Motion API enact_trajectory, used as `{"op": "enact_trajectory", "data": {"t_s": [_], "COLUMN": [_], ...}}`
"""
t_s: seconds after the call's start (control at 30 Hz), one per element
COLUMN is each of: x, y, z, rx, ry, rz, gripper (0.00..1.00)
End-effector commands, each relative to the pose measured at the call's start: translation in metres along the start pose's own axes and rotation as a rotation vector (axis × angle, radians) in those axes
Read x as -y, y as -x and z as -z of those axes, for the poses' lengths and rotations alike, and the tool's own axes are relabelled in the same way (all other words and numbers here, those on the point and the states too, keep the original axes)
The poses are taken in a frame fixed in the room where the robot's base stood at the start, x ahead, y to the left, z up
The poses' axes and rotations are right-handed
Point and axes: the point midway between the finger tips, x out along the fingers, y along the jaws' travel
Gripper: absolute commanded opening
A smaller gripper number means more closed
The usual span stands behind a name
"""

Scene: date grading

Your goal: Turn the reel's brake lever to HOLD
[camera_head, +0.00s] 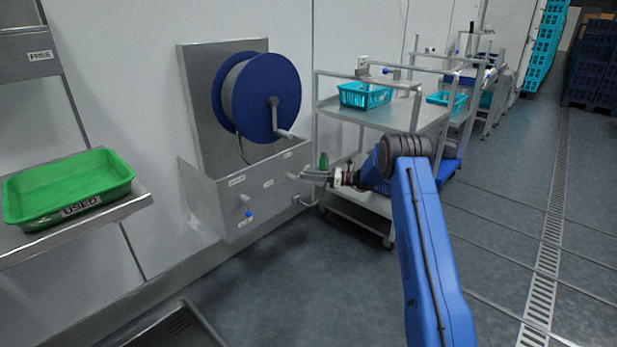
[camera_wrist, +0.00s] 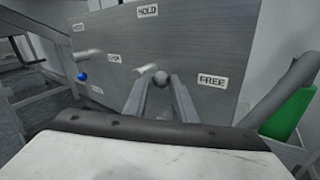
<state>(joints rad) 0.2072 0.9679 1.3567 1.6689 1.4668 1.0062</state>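The reel (camera_head: 258,97) has blue flanges and a crank and hangs on a steel backplate. Below it, a steel panel (camera_head: 232,215) carries small labels and levers. In the wrist view, a HOLD label (camera_wrist: 148,11) is at the top and a FREE label (camera_wrist: 212,80) at the right. A lever with a round grey knob (camera_wrist: 161,79) lies between them, its knob end toward the FREE side. My gripper (camera_wrist: 160,85) has its fingers apart, one on each side of the knob; contact cannot be told. In the head view my gripper (camera_head: 312,178) is at the panel's right end.
Another lever with a blue knob (camera_wrist: 81,76) is left on the panel; it also shows in the head view (camera_head: 250,213). A green tray (camera_head: 110,190) labelled USED is at the left. A steel cart (camera_head: 425,118) with a teal basket stands close right of the panel.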

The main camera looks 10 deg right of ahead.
Motion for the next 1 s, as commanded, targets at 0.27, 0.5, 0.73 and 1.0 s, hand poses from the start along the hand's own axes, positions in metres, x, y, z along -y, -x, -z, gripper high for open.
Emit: {"op": "enact_trajectory", "data": {"t_s": [0.27, 0.5, 0.73, 1.0], "x": [0.002, 0.001, -0.002, -0.009], "y": [0.0, -0.001, -0.002, -0.004], "z": [-0.001, -0.005, -0.013, -0.028], "rx": [0.001, -0.02, -0.091, -0.224], "ry": [0.002, 0.036, 0.144, 0.348], "rz": [0.005, 0.009, 0.024, 0.051], "gripper": [0.01, 0.0, 0.0, 0.0]}}
